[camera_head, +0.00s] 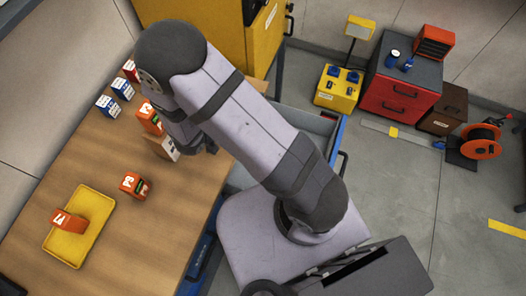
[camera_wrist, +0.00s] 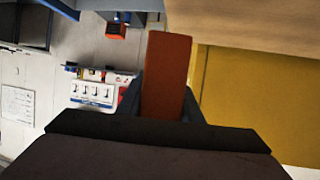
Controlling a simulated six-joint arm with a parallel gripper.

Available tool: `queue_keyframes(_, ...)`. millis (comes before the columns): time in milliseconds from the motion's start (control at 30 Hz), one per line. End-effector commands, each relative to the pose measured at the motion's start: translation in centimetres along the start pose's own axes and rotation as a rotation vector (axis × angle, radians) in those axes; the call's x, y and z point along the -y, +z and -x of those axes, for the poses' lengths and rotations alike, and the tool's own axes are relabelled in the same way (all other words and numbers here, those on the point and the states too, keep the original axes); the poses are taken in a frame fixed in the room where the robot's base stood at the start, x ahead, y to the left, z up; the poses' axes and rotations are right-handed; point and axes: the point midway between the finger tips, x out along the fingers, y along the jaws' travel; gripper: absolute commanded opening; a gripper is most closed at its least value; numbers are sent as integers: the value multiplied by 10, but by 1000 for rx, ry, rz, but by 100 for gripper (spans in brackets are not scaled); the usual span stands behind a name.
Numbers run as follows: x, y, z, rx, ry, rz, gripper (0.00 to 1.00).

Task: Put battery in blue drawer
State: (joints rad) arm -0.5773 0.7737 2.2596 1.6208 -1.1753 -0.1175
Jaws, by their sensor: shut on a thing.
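My gripper (camera_wrist: 167,92) is shut on an orange-red block, the battery (camera_wrist: 167,60), which stands out between the two dark fingers in the wrist view. In the head view my arm hides most of the gripper and I cannot clearly make out the held battery. The blue drawer (camera_head: 336,140) is pulled open at the right of the workbench. It has a blue rim and a grey inside, and my arm covers its middle. An orange battery (camera_head: 135,185) stands on the bench, and another (camera_head: 68,220) lies on a yellow tray (camera_head: 98,200).
Blue-and-white boxes (camera_head: 107,105) stand at the bench's back left. An orange pack (camera_head: 150,118) and a tan box (camera_head: 161,147) are close to my wrist. A yellow cabinet (camera_head: 215,30) stands behind. A red drawer unit (camera_head: 400,90) and a cable reel (camera_head: 482,140) are at the right.

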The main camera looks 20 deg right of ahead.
Motion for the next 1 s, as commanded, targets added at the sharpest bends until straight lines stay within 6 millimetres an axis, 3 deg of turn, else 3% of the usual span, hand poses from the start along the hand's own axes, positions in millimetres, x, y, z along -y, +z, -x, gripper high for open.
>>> queue_keyframes(33, -17, 0, -3, -7, 22, 4, 0)
queue_keyframes(267, -76, 28, -50, -22, 121, -40, 0)
queue_keyframes(500, -148, 63, -107, -33, 227, -75, 0)
queue_keyframes(600, -172, 76, -122, -30, 242, -81, 0)
queue_keyframes(767, -191, 89, -134, -16, 222, -82, 0)
queue_keyframes(1000, -184, 88, -136, -8, 169, -72, 0)
